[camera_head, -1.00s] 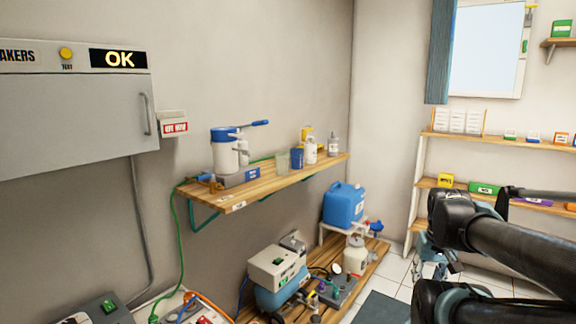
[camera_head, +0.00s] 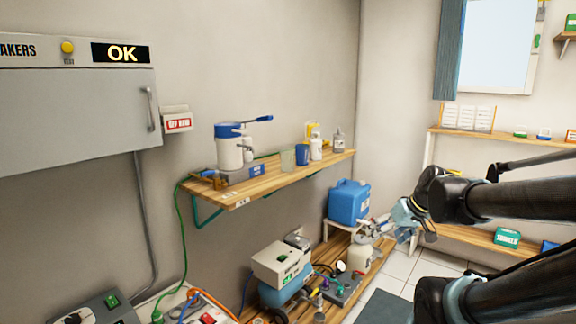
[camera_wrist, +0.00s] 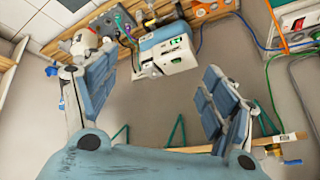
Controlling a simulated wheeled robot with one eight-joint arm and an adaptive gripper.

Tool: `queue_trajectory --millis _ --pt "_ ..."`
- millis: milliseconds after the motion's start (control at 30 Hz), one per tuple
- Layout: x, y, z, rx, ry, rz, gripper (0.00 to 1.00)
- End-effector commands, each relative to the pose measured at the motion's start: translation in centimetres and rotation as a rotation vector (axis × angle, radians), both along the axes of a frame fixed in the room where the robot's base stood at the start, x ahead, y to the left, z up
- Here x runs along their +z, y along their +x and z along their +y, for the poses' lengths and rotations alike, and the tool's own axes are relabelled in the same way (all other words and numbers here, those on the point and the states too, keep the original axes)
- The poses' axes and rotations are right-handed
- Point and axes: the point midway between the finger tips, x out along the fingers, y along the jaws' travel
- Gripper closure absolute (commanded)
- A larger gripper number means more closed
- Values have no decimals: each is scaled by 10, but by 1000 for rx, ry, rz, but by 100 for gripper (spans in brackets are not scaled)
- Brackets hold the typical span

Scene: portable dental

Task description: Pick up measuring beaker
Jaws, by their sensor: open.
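A translucent, greenish-clear cup (camera_head: 287,159), which looks like the measuring beaker, stands upright on the wooden wall shelf (camera_head: 240,196). A blue cup (camera_head: 302,155) stands just right of it. My gripper (camera_head: 378,230) is in front of the lower bench, right of and below the shelf, well apart from the cup. In the wrist view my gripper's two padded fingers (camera_wrist: 160,92) are spread wide with nothing between them. I cannot make out the beaker in the wrist view.
A white-and-blue canister (camera_head: 230,152) and white bottles (camera_head: 316,148) share the shelf. A blue jerrycan (camera_head: 349,201) and a boxy white machine (camera_head: 281,264) stand below. A green cable (camera_head: 177,240) hangs at the shelf's left end. Open air lies before the shelf.

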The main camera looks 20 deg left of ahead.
Motion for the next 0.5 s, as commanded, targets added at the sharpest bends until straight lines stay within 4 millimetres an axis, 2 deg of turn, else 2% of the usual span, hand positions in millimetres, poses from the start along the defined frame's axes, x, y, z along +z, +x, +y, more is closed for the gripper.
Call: queue_trajectory --millis 33,200,500 --pt "9 13 17 49 35 -41 23" --pt "41 55 73 195 157 -207 23" --pt "96 119 159 343 342 -500 23"
